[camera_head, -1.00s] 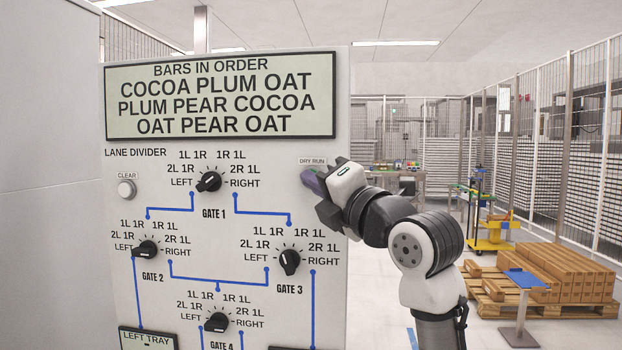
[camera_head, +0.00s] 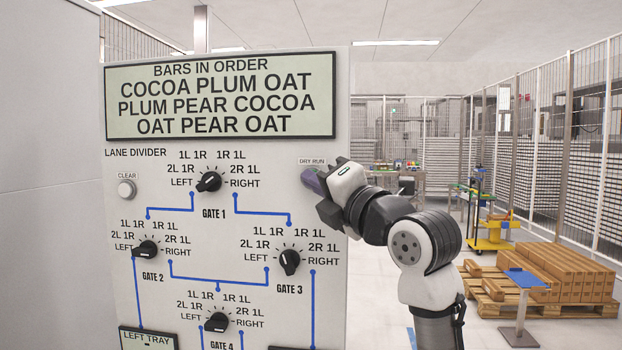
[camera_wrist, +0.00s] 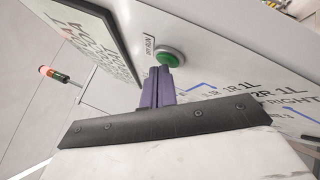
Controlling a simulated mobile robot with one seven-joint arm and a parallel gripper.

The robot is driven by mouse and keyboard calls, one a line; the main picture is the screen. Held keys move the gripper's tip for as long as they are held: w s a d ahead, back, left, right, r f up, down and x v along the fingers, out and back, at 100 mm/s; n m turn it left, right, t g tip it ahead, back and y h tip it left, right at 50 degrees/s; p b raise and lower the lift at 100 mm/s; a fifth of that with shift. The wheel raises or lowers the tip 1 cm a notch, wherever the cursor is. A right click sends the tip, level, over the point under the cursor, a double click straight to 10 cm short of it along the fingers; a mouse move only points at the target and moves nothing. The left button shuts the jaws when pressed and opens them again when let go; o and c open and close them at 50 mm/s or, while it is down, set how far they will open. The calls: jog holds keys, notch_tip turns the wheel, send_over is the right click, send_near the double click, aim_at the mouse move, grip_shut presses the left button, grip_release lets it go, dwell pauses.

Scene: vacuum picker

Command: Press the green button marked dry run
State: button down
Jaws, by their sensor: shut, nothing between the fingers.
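The green button (camera_wrist: 172,58) in a pale ring shows in the wrist view, on the white panel beside a small label (camera_wrist: 149,42). In the head view the label DRY RUN (camera_head: 312,161) shows, and my gripper hides the button below it. My gripper (camera_head: 308,176) is at the panel there, its purple fingers together and empty. In the wrist view the closed fingertips (camera_wrist: 163,70) are right at the near edge of the button; I cannot tell whether they touch it.
The panel carries a display (camera_head: 220,95), a CLEAR button (camera_head: 127,189) and several black gate knobs, such as the gate 1 knob (camera_head: 209,181) and gate 3 knob (camera_head: 290,262). A pallet of boxes (camera_head: 560,275) stands on the floor at right.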

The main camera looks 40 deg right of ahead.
jog(key=shift+s+a+b, duration=0.4)
jog(key=shift+s+a, duration=0.1)
jog(key=shift+a, duration=0.1)
dwell(0.3)
jog(key=s+a+b, duration=0.1)
jog(key=s+a, duration=0.2)
jog(key=shift+s+a+b, duration=0.1)
jog(key=shift+a+b, duration=0.2)
jog(key=shift+a, duration=0.1)
dwell(0.7)
